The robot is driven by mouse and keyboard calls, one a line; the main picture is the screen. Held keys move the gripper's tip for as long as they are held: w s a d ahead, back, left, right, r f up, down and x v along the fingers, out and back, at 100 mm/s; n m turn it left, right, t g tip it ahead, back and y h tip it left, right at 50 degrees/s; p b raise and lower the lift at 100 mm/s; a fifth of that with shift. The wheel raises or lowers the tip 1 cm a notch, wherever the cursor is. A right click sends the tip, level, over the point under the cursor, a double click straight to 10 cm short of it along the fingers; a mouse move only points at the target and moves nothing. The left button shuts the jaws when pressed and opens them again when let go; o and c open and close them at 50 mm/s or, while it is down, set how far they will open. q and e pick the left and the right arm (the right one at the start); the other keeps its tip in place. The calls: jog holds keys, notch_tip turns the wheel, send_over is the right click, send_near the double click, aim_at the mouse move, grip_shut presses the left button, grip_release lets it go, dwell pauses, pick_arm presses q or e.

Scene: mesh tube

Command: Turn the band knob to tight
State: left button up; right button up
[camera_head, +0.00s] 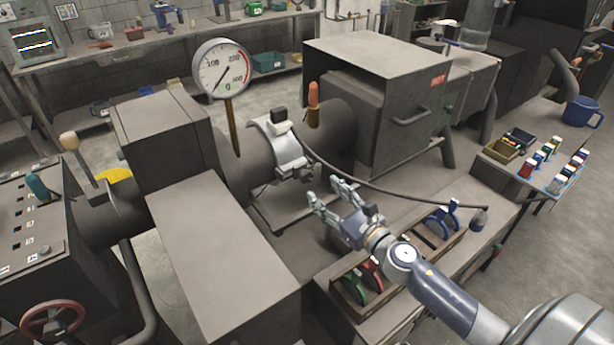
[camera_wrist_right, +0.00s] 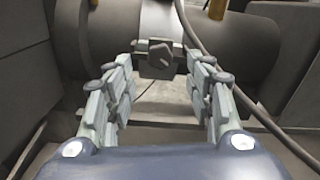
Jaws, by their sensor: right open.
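A silver band (camera_head: 282,147) wraps around the dark horizontal tube (camera_head: 235,170), with a small black-topped block on it. The band knob (camera_wrist_right: 158,60) is a dark faceted piece on the band's front in the right wrist view. I cannot read a tight or loose marking on it. My right gripper (camera_head: 325,191) is open and empty, in front of and to the right of the band in the head view. In the right wrist view its fingers (camera_wrist_right: 160,78) spread on either side of the knob, seemingly short of it; contact cannot be told. My left gripper is out of view.
A dial gauge (camera_head: 222,68) stands over the tube. A dark cable (camera_head: 390,190) runs from the band to the right-hand bench. A hot-labelled box (camera_head: 378,75) stands behind. A wooden tray (camera_head: 443,248) with coloured handles lies below my right arm.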

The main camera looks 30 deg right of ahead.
aim_at(308, 178)
jog(key=w, duration=0.2)
jog(key=w+p, duration=0.1)
jog(key=w, duration=0.3)
jog(key=shift+w+a+p, duration=0.1)
jog(key=shift+a+p, duration=0.2)
jog(key=shift+a, duration=0.1)
jog(key=shift+w+a, duration=0.1)
jog(key=shift+w, duration=0.55)
jog(key=c, duration=1.1)
